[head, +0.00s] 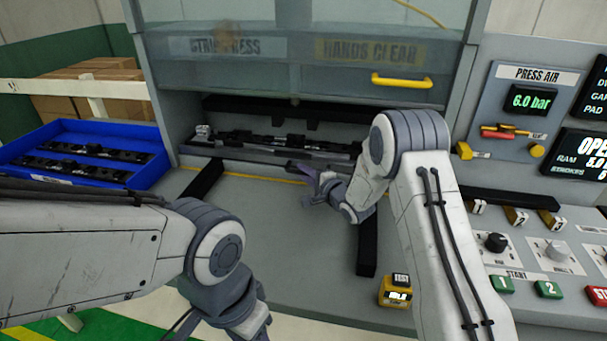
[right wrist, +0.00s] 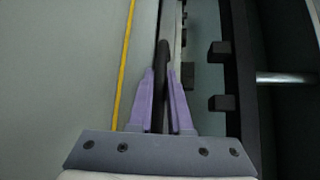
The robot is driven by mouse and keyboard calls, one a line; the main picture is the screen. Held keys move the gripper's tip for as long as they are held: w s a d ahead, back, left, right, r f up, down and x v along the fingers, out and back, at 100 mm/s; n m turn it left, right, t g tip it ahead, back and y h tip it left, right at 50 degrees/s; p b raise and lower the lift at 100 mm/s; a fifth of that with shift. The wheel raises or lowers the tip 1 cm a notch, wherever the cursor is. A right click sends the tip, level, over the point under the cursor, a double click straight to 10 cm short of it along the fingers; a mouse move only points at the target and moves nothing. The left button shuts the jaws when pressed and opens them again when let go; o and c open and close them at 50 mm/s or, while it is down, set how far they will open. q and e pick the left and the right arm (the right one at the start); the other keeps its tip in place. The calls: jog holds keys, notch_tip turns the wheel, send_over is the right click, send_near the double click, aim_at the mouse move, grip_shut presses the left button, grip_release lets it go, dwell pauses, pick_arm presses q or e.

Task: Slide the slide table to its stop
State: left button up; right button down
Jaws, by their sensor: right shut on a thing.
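The slide table (head: 235,154) is a long grey plate in the low opening of the press, with dark trim clips (head: 270,140) along it. My right gripper (head: 318,184) is at its front edge, right of the middle. In the right wrist view, the purple fingers of this gripper (right wrist: 161,78) are shut on a black bar-shaped handle (right wrist: 162,55) beside the table's long edge. How the handle joins the table is hidden. My left gripper (head: 245,322) hangs low at the bottom of the head view, away from the table; its fingertips are not clear.
Two black rails (head: 367,235) lie on the grey bench in front of the opening. A yellow line (head: 240,174) runs along the bench by the opening. A raised clear guard with a yellow handle (head: 402,81) is above. A blue tray (head: 90,135) stands left, a control panel right.

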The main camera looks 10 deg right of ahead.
jog(key=shift+w+d+r, duration=0.1)
jog(key=shift+w+r, duration=0.05)
jog(key=c, duration=0.8)
grip_release()
jog(key=shift+w, duration=0.1)
jog(key=shift+c, duration=0.2)
jog(key=shift+s, duration=0.2)
jog(key=b+v, duration=0.1)
jog(key=v, duration=0.9)
jog(key=shift+s+d, duration=0.1)
jog(key=shift+s, duration=0.05)
